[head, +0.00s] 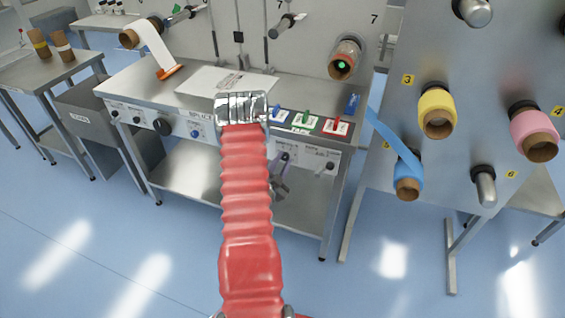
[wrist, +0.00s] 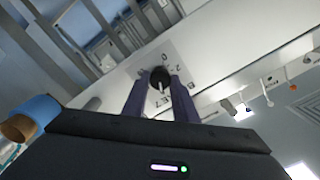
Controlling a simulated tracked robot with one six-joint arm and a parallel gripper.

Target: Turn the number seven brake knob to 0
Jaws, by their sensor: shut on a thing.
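In the wrist view a round black knob (wrist: 158,76) sits on a pale label plate (wrist: 181,58) on a light panel. The plate has small characters around the knob, among them what looks like a 0 and a 2, and a 7 on the near side. A white mark shows on the knob's near side; I cannot tell which number it points to. My gripper (wrist: 156,84) is shut on the knob, one dark finger on each side. In the head view my gripper (head: 281,172) is at the splice table's front panel, partly behind my red arm, and the knob is hidden.
The steel splice table (head: 150,80) carries a white sheet (head: 215,80) and coloured switches (head: 308,122). A panel at right holds yellow (head: 437,105), pink (head: 532,125) and blue (head: 407,172) rolls. Another knob (head: 330,166) is right of my gripper. The blue floor in front is clear.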

